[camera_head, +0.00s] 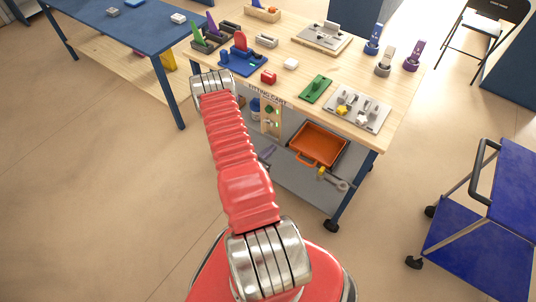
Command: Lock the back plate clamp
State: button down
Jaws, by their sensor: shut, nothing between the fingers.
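A bench labelled "fitting cart" (372,78) has a light wooden top. A pale metal plate (311,43) with a grey block and a small upright part lies at the back of the top. It may be the back plate, but its clamp is too small to read as open or locked. A blue base with a red upright part (240,58) sits at the left, and a green plate with a raised handle (316,88) sits at the front. My red arm reaches up to the bench's left front corner. My gripper does not show beyond the arm's metal joint.
A grey plate with knobs and yellow parts (375,117) lies at the front right. Coloured upright tools (386,60) stand at the right edge. An orange bin (318,145) is on the lower shelf.

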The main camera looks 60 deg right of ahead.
notch_tip(320, 180, up, 3)
jog(key=shift+f, duration=0.2)
